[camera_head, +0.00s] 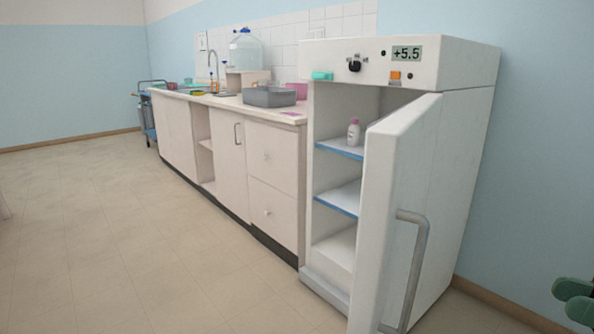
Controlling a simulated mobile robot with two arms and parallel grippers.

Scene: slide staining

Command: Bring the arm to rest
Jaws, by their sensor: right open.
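My right gripper (573,300) shows only in part at the lower right edge, as dark green finger shapes. It is open, and nothing shows between the parts in view. It is to the right of the white fridge (468,70), apart from it in the picture. The rest of my right arm is out of view. My left gripper is not in view.
The fridge door (400,180) stands open towards me, its grey handle (417,265) facing right. A small white bottle with a pink cap (353,133) stands on the upper shelf. A counter (225,155) with a grey tub (268,97) runs left. The left floor is clear.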

